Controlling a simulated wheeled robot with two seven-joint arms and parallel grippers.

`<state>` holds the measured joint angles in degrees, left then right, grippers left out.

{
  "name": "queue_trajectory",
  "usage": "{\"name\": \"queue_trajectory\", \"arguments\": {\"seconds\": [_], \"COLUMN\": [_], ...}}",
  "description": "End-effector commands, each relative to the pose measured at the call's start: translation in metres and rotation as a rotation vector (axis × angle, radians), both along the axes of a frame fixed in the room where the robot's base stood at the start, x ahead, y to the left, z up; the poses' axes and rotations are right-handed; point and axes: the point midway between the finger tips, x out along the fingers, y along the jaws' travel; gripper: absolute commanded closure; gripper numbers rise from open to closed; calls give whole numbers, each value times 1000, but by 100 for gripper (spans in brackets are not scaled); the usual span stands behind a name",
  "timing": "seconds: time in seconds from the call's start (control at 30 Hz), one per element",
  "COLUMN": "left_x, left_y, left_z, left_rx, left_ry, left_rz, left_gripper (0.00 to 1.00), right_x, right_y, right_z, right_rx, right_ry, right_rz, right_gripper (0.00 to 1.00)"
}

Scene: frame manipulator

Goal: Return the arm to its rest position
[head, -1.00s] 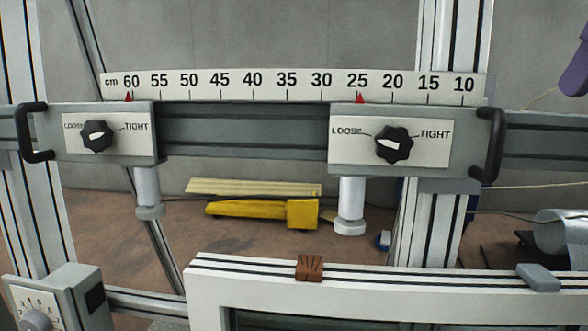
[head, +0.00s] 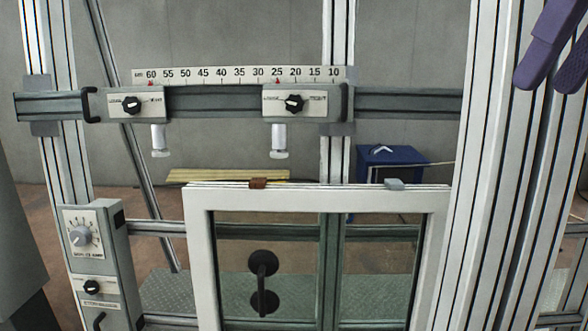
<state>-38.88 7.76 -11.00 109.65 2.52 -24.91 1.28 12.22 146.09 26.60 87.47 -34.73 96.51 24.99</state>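My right gripper (head: 550,84) is at the upper right of the head view. Its two purple fingers point down and stand apart, with a narrow gap and nothing visible between them. It is to the right of the window frame (head: 198,255) and in front of the upright metal posts. My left gripper is not in view.
A rail carries a cm scale (head: 240,75) and two clamp blocks, left (head: 150,115) and right (head: 262,112), with black knobs. A control box (head: 112,235) stands at left. Thick metal posts (head: 487,170) stand close at right. A blue box (head: 395,158) is behind.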

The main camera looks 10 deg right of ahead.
Motion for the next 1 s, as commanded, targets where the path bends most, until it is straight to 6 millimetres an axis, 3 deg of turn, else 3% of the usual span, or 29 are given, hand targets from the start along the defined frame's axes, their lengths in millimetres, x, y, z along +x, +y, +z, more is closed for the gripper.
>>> {"name": "queue_trajectory", "arguments": {"seconds": [0.17, 0.37, 0.57, 0.77, 0.87, 1.0], "left_x": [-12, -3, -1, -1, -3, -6], "left_y": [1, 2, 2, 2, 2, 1], "left_z": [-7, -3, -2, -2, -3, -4], "left_rx": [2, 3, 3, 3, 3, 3], "left_ry": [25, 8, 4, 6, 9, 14], "left_rz": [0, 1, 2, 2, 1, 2], "left_gripper": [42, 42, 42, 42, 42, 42], "right_x": [28, 59, 98, 148, 167, 181], "right_y": [-8, -13, -20, -34, -43, -56], "right_z": [-27, -57, -104, -185, -234, -314], "right_rx": [169, 368, 657, 1095, 1302, 1551], "right_ry": [-4, -23, -54, -115, -148, -185], "right_rz": [41, 71, 62, -78, -212, -468], "right_gripper": [67, 67, 67, 67, 67, 67]}}
